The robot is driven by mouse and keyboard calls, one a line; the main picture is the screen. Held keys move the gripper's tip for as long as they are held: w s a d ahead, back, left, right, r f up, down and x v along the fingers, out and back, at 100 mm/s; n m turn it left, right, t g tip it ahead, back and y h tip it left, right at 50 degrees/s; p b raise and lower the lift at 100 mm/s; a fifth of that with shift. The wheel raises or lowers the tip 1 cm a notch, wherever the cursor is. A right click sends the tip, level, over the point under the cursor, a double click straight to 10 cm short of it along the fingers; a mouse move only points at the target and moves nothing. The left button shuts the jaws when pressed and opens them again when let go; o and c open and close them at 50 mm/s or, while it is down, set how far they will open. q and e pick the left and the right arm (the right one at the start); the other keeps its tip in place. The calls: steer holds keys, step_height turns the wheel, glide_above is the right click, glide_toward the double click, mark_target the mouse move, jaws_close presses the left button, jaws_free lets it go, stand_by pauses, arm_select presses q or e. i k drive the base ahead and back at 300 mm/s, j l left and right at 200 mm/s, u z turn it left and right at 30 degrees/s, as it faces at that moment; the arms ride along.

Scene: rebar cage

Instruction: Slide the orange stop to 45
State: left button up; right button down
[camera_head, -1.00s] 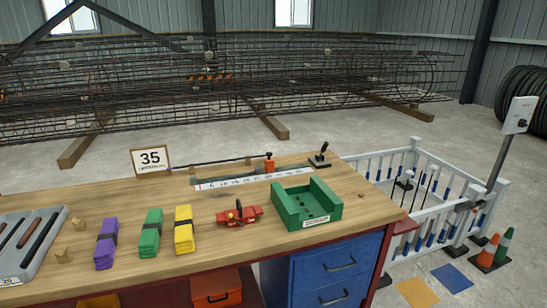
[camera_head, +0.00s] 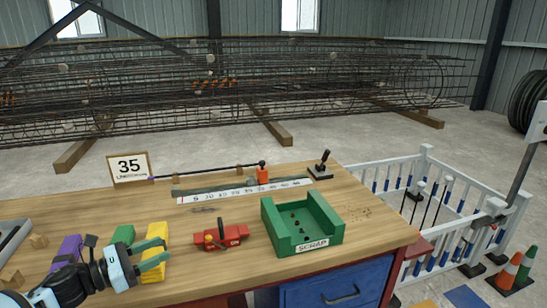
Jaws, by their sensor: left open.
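The orange stop (camera_head: 262,175) stands upright at the back edge of a white marked scale (camera_head: 245,190), right of its middle. The scale's numbers are too small to read surely at the stop. A thin dark rod (camera_head: 210,172) runs behind the scale and ends near the stop. My left gripper (camera_head: 163,250) is open and empty at the lower left, with teal fingers pointing right over the yellow bundle (camera_head: 154,268). It is well to the left of and nearer than the stop, apart from it. My right gripper is not in view.
A sign (camera_head: 129,167) reading 35 stands at the back left. A red tool (camera_head: 221,236) and a green SCRAP tray (camera_head: 305,241) lie in front of the scale. A black lever (camera_head: 321,166) stands at its right end. Purple (camera_head: 68,248) and green (camera_head: 123,234) bundles are near my left arm.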

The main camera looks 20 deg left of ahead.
mark_target(262, 173)
steer(key=i, duration=1.65)
